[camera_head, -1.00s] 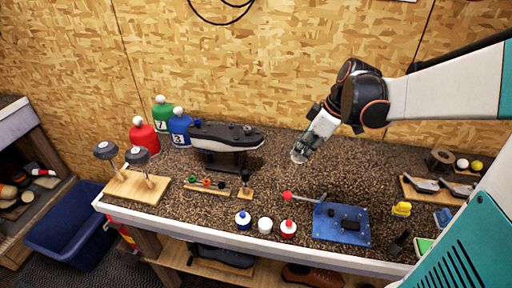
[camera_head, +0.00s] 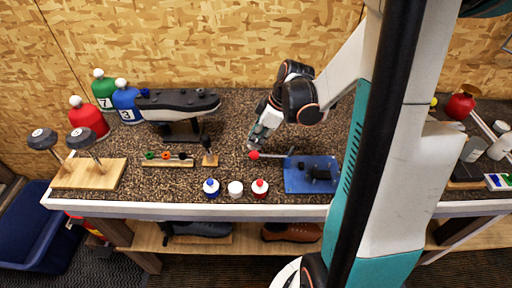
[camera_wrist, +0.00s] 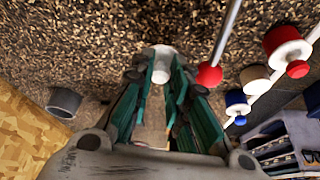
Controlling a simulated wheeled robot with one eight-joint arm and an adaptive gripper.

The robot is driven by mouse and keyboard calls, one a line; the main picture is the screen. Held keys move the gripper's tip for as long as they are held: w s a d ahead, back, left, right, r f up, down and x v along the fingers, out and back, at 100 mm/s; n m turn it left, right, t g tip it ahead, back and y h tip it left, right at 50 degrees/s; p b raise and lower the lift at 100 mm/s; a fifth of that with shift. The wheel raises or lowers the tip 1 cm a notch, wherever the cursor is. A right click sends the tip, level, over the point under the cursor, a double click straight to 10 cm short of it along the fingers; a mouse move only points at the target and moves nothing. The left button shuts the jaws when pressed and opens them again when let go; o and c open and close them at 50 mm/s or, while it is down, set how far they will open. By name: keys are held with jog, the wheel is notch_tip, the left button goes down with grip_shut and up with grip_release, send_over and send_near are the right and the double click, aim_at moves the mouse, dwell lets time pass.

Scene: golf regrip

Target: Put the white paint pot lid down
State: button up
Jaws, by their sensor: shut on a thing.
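My gripper (camera_head: 257,142) is over the bench, behind the row of paint pots. In the wrist view its fingers (camera_wrist: 163,85) are closed around a small white round piece, the white paint pot lid (camera_wrist: 161,64). The lid is held above the speckled bench top; I cannot tell how high. The white paint pot (camera_head: 235,188) stands near the bench's front edge, and also shows in the wrist view (camera_wrist: 255,78). It is between the blue-topped pot (camera_head: 211,187) and the red-topped pot (camera_head: 260,187).
A golf club with a red ball-like tip (camera_head: 254,155) lies close beside my gripper, its shaft toward the blue plate (camera_head: 311,175). A wooden rack (camera_head: 168,161) with coloured rings is left.

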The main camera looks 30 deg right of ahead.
jog(key=shift+f+b, duration=0.6)
jog(key=shift+f, duration=1.45)
jog(key=shift+f, duration=0.15)
jog(key=o, duration=0.5)
jog(key=shift+c, duration=0.2)
jog(key=shift+r, duration=0.2)
jog(key=p+v, duration=0.3)
jog(key=v, duration=0.9)
